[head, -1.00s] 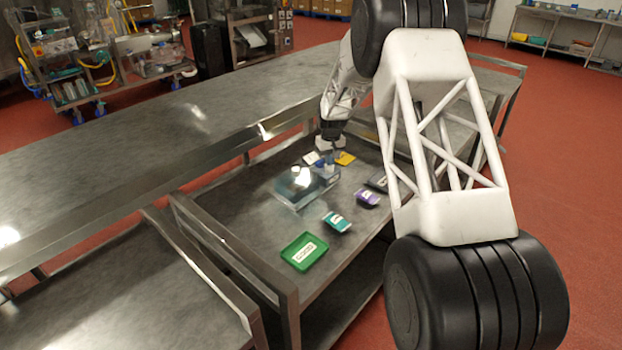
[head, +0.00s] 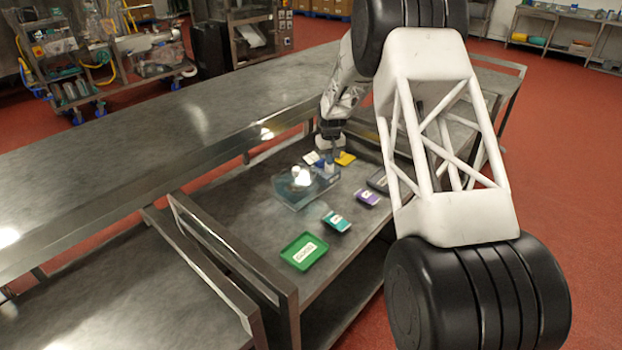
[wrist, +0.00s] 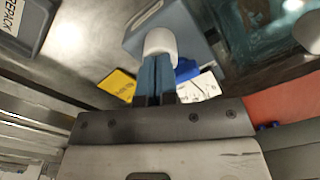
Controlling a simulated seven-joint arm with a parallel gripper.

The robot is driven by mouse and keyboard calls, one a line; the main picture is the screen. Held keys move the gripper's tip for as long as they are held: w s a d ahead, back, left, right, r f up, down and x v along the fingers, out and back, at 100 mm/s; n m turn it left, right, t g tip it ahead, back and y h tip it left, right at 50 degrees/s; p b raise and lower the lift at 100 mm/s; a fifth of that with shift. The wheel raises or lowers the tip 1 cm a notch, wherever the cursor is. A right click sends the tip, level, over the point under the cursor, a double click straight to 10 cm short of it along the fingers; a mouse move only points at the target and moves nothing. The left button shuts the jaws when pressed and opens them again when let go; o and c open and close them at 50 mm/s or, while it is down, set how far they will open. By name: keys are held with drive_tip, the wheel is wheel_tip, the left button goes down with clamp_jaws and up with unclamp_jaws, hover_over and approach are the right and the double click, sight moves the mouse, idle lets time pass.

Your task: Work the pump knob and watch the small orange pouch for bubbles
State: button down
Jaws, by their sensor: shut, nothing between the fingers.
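My gripper (wrist: 156,80) is shut and empty, its blue fingers together. In the wrist view the fingertips are at the white round pump knob (wrist: 160,41) on the blue-grey pump box (wrist: 190,18); I cannot tell whether they touch it. The knob also shows in the head view (head: 329,167), beneath my gripper (head: 329,157). The small yellow-orange pouch (head: 345,158) lies flat just behind the box. In the wrist view the pouch (wrist: 118,83) is left of the fingers. Bubbles cannot be made out. A clear water tank (head: 292,199) stands beside the pump box.
A white pouch (wrist: 205,87) lies right of my fingers. A grey tray marked REPACK (wrist: 12,47) is at the wrist view's left. Teal (head: 336,221) and purple (head: 367,198) pouches and a green tray (head: 286,253) lie nearer on the steel cart. Bare cart top lies left of the tank.

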drive_tip(key=shift+r, duration=0.35)
drive_tip(key=shift+f, duration=0.95)
idle(0.6)
drive_tip(key=shift+r, duration=0.9)
drive_tip(key=shift+f, duration=1.1)
drive_tip(key=shift+r, duration=1.25)
drive_tip(key=shift+r, duration=2.9)
